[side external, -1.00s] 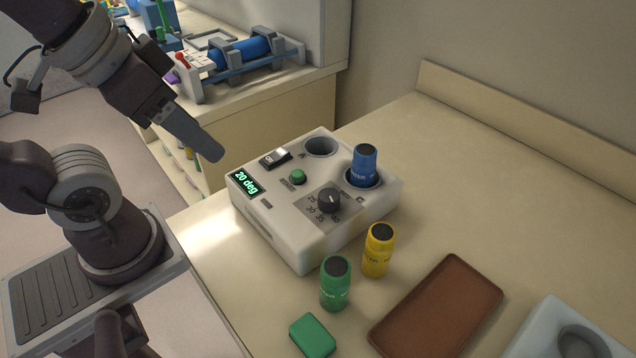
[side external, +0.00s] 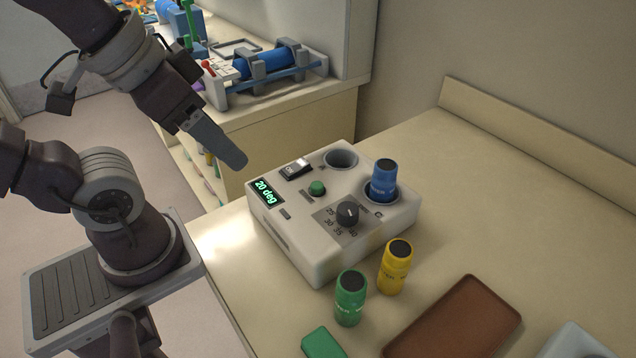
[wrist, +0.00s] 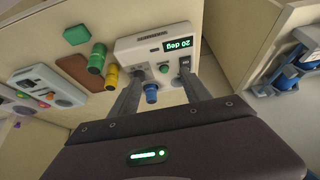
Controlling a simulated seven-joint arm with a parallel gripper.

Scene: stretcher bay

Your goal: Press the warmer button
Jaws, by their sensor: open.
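The warmer (side external: 300,244) is a white box on the counter, with a lit display reading "20 deg" (side external: 265,191). A round green button (side external: 317,188) sits on its top, between the rocker switch (side external: 297,169) and the dark dial (side external: 347,214). A blue vial (side external: 383,181) stands in one well; the other well (side external: 341,159) is empty. My gripper (side external: 236,160) is above and beside the warmer's far left corner, apart from it. In the wrist view my gripper (wrist: 168,100) is open and empty, its fingers spread, with the green button (wrist: 164,69) visible beyond them.
A green vial (side external: 350,298) and a yellow vial (side external: 394,267) stand in front of the warmer. A green block (side external: 323,343) and a brown tray (side external: 455,325) lie nearby. A shelf (side external: 290,105) with a blue-cylinder device stands behind.

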